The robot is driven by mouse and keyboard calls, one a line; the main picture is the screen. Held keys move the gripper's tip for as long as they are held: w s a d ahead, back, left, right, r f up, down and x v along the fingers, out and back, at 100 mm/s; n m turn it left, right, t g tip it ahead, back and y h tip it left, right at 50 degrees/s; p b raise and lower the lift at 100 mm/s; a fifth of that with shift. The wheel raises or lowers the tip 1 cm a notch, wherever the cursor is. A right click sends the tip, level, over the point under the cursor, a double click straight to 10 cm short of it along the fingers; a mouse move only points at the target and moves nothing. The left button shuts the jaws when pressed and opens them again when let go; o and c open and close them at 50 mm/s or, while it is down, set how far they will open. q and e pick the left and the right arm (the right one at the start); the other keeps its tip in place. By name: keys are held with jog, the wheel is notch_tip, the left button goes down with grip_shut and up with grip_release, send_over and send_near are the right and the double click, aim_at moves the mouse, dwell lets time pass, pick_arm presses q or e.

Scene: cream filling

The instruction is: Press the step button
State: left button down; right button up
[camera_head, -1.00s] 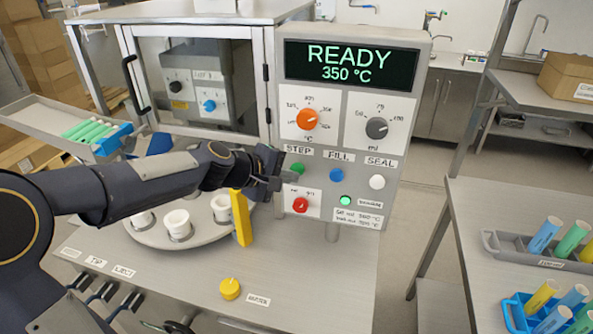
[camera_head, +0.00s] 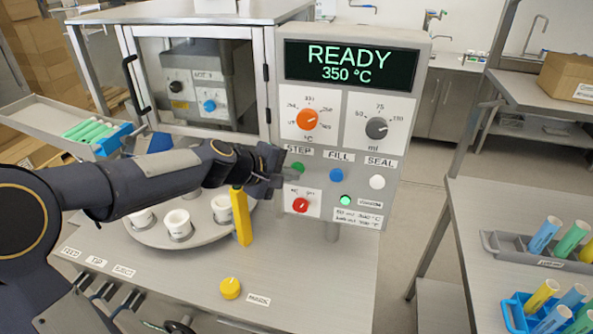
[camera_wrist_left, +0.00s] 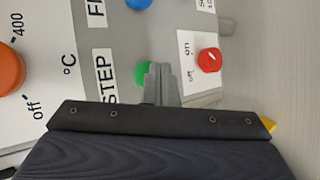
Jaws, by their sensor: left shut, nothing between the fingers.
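The green STEP button (camera_head: 297,168) sits on the grey control panel (camera_head: 336,101), under the STEP label. My left gripper (camera_head: 282,180) is shut and empty, with its fingertips at the panel just left of and below the button. In the left wrist view the shut fingers (camera_wrist_left: 161,72) cover part of the green button (camera_wrist_left: 144,73). I cannot tell whether the tips touch it. My right gripper is not in view.
The blue FILL button (camera_head: 336,175), white SEAL button (camera_head: 377,182) and red knob (camera_head: 300,205) are close by. A yellow upright piece (camera_head: 241,217) stands below my left wrist. The turntable (camera_head: 152,237) carries white cups. The display (camera_head: 350,64) reads READY 350 °C.

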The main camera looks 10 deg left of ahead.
pick_arm(q)
jog(key=shift+w, duration=0.15)
dwell(0.5)
jog(key=shift+s, duration=0.95)
jog(key=shift+s+b, duration=0.1)
jog(key=shift+b, duration=0.2)
jog(key=s, duration=0.4)
jog(key=shift+s+a+b, duration=0.1)
jog(key=shift+s+b, duration=0.3)
